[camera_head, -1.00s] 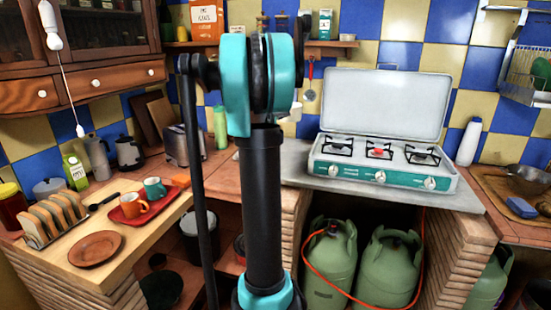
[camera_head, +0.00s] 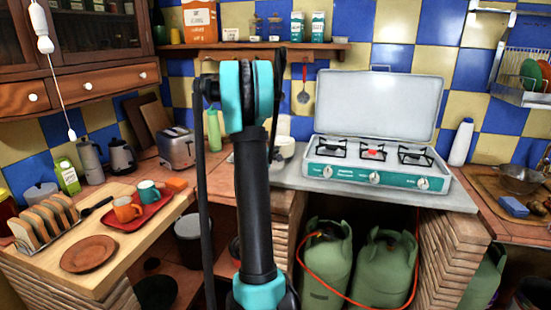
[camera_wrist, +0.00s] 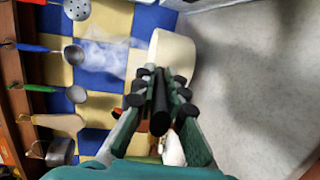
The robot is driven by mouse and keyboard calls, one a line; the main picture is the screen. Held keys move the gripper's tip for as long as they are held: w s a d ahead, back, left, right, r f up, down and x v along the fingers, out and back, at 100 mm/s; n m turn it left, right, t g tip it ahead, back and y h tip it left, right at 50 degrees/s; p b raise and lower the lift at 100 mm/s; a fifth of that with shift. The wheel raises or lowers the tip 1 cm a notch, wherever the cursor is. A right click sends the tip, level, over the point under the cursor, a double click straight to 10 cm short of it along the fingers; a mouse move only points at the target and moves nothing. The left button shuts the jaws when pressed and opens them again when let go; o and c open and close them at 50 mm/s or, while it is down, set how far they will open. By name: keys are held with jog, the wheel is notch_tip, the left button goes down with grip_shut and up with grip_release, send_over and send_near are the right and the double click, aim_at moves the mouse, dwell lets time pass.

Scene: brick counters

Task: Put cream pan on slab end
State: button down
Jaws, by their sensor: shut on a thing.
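The cream pan (camera_wrist: 178,58) is at the top centre of the wrist view, with its dark handle (camera_wrist: 160,112) between the fingers. My gripper (camera_wrist: 160,86) is shut on that handle. In the head view, part of the cream pan (camera_head: 286,150) shows just right of my arm, over or at the left end of the grey slab (camera_head: 292,177). My arm hides the gripper and much of the pan there. I cannot tell whether the pan touches the slab.
A gas stove (camera_head: 375,178) with its lid raised stands on the slab, right of the pan. A toaster (camera_head: 177,148) and a green bottle (camera_head: 214,130) stand left of my arm. Utensils, including a ladle (camera_wrist: 74,54), hang at the left in the wrist view.

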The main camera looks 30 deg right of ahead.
jog(key=shift+f, duration=1.6)
jog(key=c, duration=1.6)
grip_release()
jog(key=shift+a, duration=0.1)
jog(key=v, duration=1.2)
jog(key=s+a+f+m+g+y, duration=0.1)
jog(key=s+a+f+y, duration=0.3)
jog(key=s+a, duration=0.4)
jog(key=s+a+f+m+g+y, duration=0.2)
jog(key=s+a+f+y, duration=0.3)
jog(key=a, duration=0.9)
jog(key=s+a+f+m+g+y, duration=0.1)
jog(key=s+a+f+m+y, duration=0.2)
jog(key=s+a, duration=0.7)
jog(key=shift+s+a+f+m+g+y, duration=0.2)
jog(key=shift+s+f+y, duration=0.15)
jog(key=shift+s+y, duration=0.2)
jog(key=shift+s+a+f+m+g+y, duration=0.1)
jog(key=shift+s+a+f+y, duration=0.15)
jog(key=shift+s+y, duration=0.25)
